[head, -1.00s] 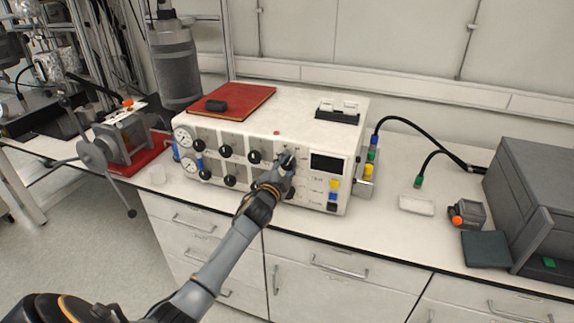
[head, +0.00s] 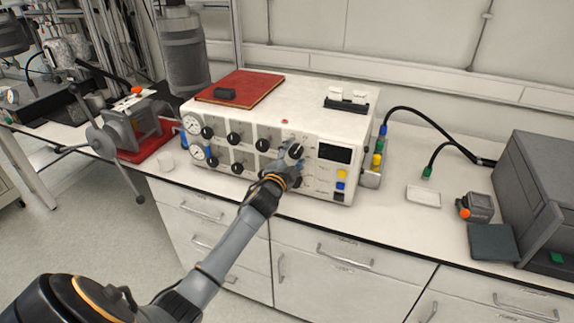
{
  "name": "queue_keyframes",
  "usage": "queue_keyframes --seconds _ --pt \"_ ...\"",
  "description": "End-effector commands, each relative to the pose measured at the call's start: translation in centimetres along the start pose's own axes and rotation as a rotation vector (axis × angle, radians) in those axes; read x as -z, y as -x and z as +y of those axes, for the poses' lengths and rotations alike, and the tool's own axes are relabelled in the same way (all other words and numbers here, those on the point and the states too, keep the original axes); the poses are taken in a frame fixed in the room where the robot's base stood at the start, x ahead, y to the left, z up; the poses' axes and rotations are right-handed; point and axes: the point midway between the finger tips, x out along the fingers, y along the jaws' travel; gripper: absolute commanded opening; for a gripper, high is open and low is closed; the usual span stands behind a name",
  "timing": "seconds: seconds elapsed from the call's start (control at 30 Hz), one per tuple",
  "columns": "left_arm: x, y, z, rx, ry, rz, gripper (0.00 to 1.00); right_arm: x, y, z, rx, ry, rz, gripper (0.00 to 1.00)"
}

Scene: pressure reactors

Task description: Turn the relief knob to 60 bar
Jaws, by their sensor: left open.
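A white control box (head: 330,125) stands on the bench with two rows of black knobs on its front panel. The rightmost upper knob (head: 296,150) has a light pointer mark. Its label is too small to read, so I cannot tell that it is the relief knob. My left gripper (head: 291,164) is open in front of the panel, just below this knob. I cannot tell whether it touches the panel. The gripper and wrist hide the lower right part of the knob area. My right gripper is not in view.
Two round gauges (head: 192,125) sit at the panel's left end, and a dark display (head: 335,153) with coloured buttons at its right. A red book (head: 241,88) lies on top. A grey device (head: 548,190) stands at the right. The bench between holds a white tray (head: 423,196).

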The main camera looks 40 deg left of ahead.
Motion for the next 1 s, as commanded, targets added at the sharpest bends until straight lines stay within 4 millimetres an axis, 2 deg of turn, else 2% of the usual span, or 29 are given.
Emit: queue_keyframes --seconds 0.5,0.7,1.0 --pt "-0.1 9.3 0.1 -0.002 0.000 0.000 0.62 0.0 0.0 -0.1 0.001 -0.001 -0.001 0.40" --pt "-0.1 11.0 0.1 -0.001 0.001 0.000 0.62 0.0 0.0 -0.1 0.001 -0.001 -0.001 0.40" --pt "-0.1 11.2 0.0 -0.001 0.000 0.000 0.62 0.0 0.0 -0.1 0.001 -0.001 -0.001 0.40"
